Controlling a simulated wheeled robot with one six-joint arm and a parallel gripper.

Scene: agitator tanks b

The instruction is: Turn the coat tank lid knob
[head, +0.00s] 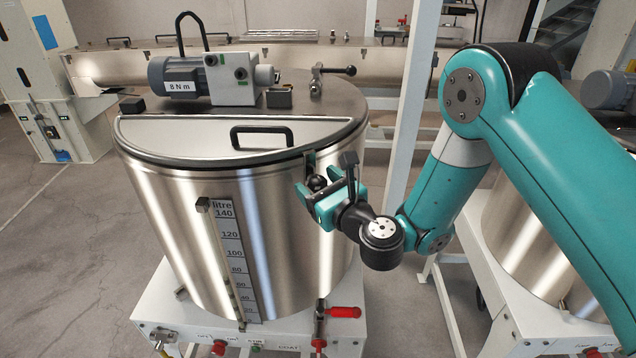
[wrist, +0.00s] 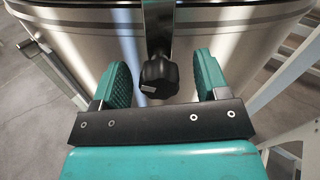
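The coat tank (head: 290,260) is a steel drum marked in litres, with a flat lid (head: 180,134) bearing a black handle. The lid knob is a black lobed knob (wrist: 159,75) with a small white mark, hanging on a metal strap at the tank's rim. It also shows in the head view (head: 318,183), partly hidden by my gripper (head: 309,180). In the wrist view my gripper (wrist: 164,76) is open, with one teal finger on each side of the knob. Gaps show on both sides, so neither finger touches it.
A grey motor unit (head: 205,76) marked 8 N m and a black-handled valve (head: 330,72) sit on the tank top. A white frame post (head: 411,110) stands close behind my arm. Red-handled valves (head: 343,312) are below on the white stand. Open floor lies to the left.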

